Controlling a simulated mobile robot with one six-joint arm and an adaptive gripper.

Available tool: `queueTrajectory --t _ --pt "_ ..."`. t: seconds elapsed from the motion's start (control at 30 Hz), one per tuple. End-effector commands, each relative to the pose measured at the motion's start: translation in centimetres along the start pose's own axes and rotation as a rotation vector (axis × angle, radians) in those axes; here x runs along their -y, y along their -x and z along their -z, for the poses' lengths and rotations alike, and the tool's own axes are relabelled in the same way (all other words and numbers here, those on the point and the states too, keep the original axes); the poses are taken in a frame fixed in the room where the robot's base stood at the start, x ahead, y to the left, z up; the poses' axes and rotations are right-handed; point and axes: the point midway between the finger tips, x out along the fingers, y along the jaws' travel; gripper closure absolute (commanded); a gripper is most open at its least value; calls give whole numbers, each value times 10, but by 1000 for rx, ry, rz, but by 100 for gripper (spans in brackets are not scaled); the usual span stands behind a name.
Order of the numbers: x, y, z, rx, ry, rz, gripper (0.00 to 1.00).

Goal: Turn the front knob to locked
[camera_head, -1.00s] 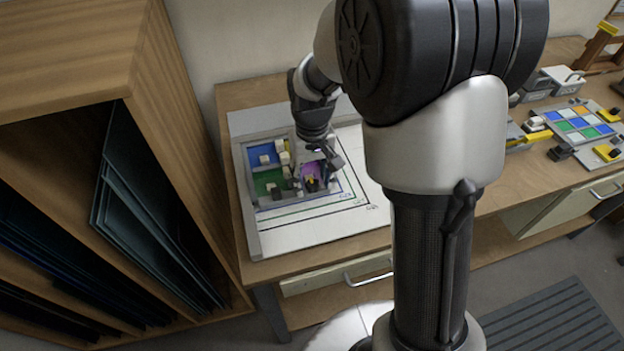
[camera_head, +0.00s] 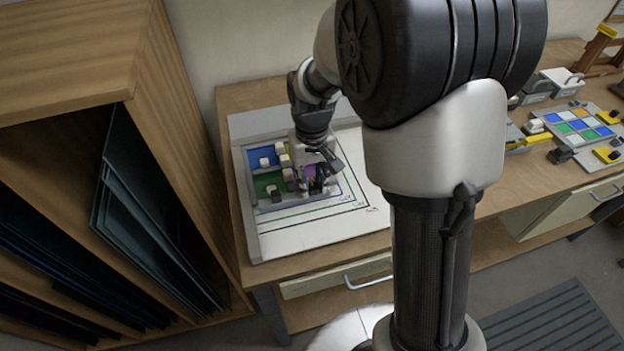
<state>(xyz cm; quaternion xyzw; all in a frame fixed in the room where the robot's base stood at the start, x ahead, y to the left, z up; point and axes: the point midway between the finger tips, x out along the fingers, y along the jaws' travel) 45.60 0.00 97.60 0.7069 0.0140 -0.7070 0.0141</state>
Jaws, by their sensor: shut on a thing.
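A light board (camera_head: 345,215) on the table holds a small grey frame (camera_head: 251,219) with blue (camera_head: 259,154), green (camera_head: 264,181) and purple panes. Several small pale knobs or blocks (camera_head: 272,191) stand on the panes. My gripper (camera_head: 318,187) reaches down at the right front of the frame, over the purple pane. It is shut on a small dark thing there, which appears to be the front knob. The fingers hide most of it, so I cannot tell which way it is turned.
A wooden rack (camera_head: 185,160) with dark glass sheets stands close on the left. A second coloured-pane set (camera_head: 577,126) with yellow and black knobs (camera_head: 606,154) lies on the right of the table. The board's front part is clear.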

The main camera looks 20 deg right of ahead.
Motion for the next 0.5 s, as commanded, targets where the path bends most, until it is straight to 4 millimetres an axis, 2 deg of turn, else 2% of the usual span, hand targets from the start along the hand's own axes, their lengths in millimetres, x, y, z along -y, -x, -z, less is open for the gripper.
queueTrajectory --t 0.2,0.47,0.5 --pt "0 1 0 -1 -116 0 99" --pt "0 0 0 -2 -124 0 99" --pt "0 0 0 -2 -124 0 74"
